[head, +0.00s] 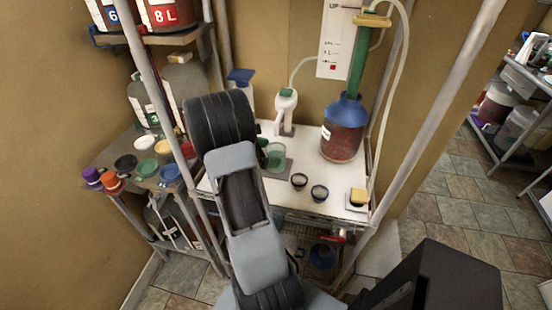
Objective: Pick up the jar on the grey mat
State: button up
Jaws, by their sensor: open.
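A greenish, see-through jar (276,161) stands on a grey mat (287,168) on the white worktop. The left part of the mat is hidden behind my arm. My arm reaches up in front of the worktop's left side, with its black end section just left of the jar. My gripper's jaws do not show; the arm hides that area. A small dark green piece shows between the arm and the jar; I cannot tell what it belongs to.
Behind stand a white bottle (286,112) and a large blue-topped vessel (343,135). Slanting grey posts (433,110) flank the worktop. Coloured lids (146,168) lie on the left table.

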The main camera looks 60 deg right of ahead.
jog(key=shift+x, duration=1.15)
jog(key=shift+c, duration=0.2)
jog(key=c, duration=1.2)
jog(key=shift+r, duration=0.1)
